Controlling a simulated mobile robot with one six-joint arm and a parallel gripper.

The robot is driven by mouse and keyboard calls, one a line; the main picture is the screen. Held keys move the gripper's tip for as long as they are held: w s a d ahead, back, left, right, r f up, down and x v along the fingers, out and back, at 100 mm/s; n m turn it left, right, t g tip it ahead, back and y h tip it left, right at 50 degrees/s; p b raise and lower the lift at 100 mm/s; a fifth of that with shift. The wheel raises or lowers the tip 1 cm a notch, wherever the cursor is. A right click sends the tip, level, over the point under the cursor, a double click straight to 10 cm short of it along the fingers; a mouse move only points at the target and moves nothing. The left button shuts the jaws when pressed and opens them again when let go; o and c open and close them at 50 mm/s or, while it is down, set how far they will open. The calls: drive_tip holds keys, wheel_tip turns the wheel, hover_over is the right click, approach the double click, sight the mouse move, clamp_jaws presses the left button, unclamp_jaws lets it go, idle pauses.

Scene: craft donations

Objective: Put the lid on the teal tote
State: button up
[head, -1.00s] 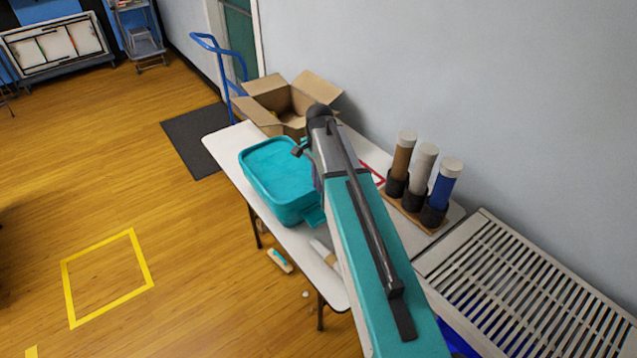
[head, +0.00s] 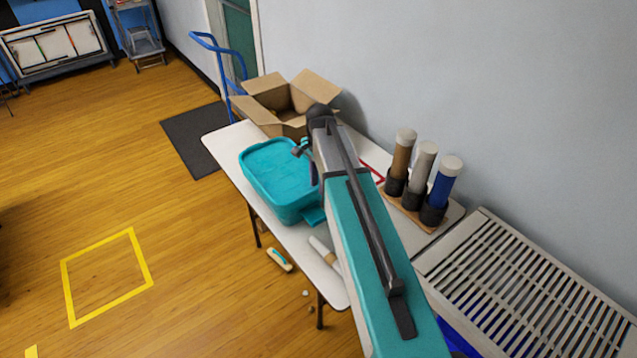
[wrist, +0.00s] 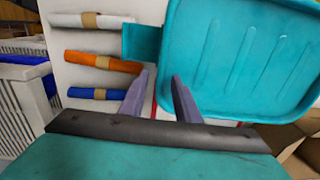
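The teal tote (head: 297,213) stands on the white table, with a raised rim and a tab at its near end. In the wrist view a rimmed, ribbed teal surface (wrist: 245,55) fills the upper right. I cannot tell whether it is a lid or the tote's floor, and no separate lid shows. My gripper (wrist: 160,76) has its two fingers apart with nothing between them, beside the lower left corner of the teal surface. In the head view my gripper (head: 301,149) is by the tote's right rim, partly hidden by my arm.
An open cardboard box (head: 291,103) is behind the tote. Coloured tubes (head: 423,172) stand upright at the table's right. White (wrist: 75,20), orange (wrist: 80,58) and blue (wrist: 85,93) rolls lie on the table. A slatted crate (head: 540,275) is at lower right.

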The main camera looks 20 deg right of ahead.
drive_tip(key=shift+r, duration=0.2)
wheel_tip(320, 180, up, 13)
drive_tip(key=b, duration=0.3)
drive_tip(key=shift+s+r+b, duration=0.15)
drive_tip(key=shift+r+b, duration=0.05)
drive_tip(key=shift+b, duration=0.15)
idle(0.5)
idle(0.7)
